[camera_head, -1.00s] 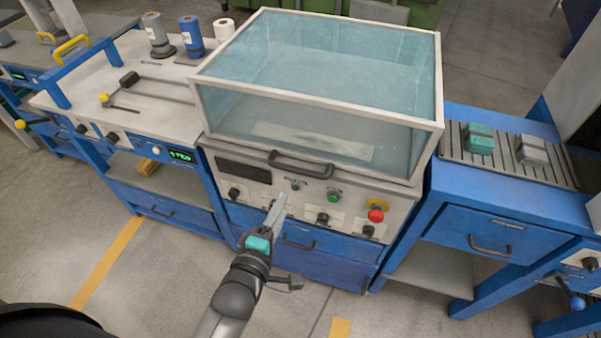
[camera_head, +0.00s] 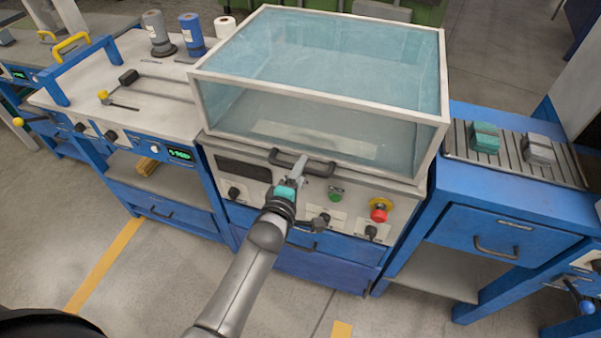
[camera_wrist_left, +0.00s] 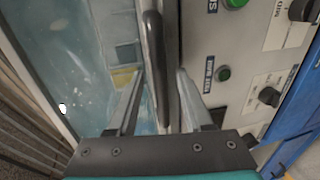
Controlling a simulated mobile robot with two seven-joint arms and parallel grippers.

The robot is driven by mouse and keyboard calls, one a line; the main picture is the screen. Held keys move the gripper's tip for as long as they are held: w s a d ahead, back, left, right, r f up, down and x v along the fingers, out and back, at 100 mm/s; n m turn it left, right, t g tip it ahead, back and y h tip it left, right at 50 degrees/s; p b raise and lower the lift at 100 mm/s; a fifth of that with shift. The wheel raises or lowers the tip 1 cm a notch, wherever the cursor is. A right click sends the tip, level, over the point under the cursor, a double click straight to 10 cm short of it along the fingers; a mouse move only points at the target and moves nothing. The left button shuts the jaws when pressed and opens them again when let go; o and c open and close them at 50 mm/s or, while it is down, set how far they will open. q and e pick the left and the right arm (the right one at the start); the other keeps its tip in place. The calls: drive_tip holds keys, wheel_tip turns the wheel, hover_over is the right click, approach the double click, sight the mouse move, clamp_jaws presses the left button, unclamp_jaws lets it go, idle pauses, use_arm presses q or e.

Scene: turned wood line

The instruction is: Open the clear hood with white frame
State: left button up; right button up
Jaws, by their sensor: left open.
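The clear hood with white frame (camera_head: 318,98) is shut over the machine in the middle of the head view. Its dark bar handle (camera_head: 322,168) runs along the lower front edge. My left gripper (camera_head: 300,166) is at the handle, near its middle. In the left wrist view the handle (camera_wrist_left: 158,60) runs between the two open fingers of the left gripper (camera_wrist_left: 160,98), with the hood's clear pane (camera_wrist_left: 75,60) on the left. The fingers look apart from the handle. My right gripper is not in view.
The control panel below the handle has a green button (camera_head: 336,194), a red emergency stop (camera_head: 379,212) and black knobs. A slatted conveyor (camera_head: 512,157) with two blocks is at the right. A worktop (camera_head: 75,88) with rolls is at the left.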

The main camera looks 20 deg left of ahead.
use_arm(q)
clamp_jaws()
idle(0.5)
drive_tip(key=shift+w, duration=0.1)
idle(0.9)
